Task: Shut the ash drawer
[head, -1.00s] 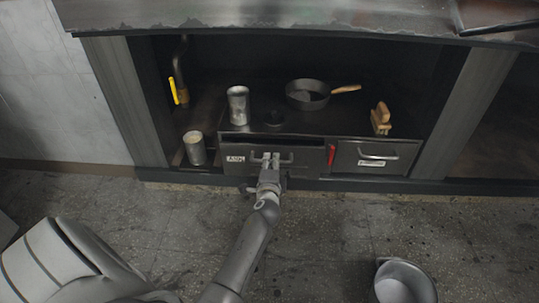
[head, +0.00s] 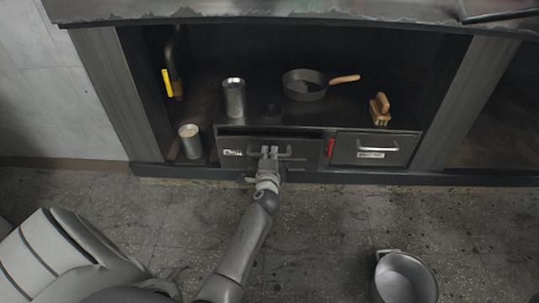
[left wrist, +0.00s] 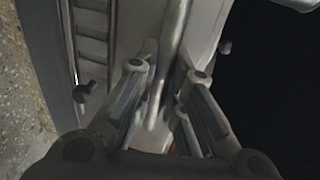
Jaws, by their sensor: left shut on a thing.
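The left drawer (head: 307,151) sits low in the dark cabinet, with a bar handle and a small label too small to read. A dark gap shows along its top edge, so it looks slightly open; I cannot tell how far it stands out. My left gripper (head: 268,152) is at its handle. In the left wrist view, the fingers (left wrist: 158,95) close around the metal handle bar (left wrist: 172,45). A second drawer (head: 375,147) with its own handle and label is to the right and looks flush. My right gripper is not in view.
A can (head: 190,141) stands left of the drawer, and a red item (head: 330,148) is between the drawers. A metal pot (head: 405,278) is on the otherwise clear floor.

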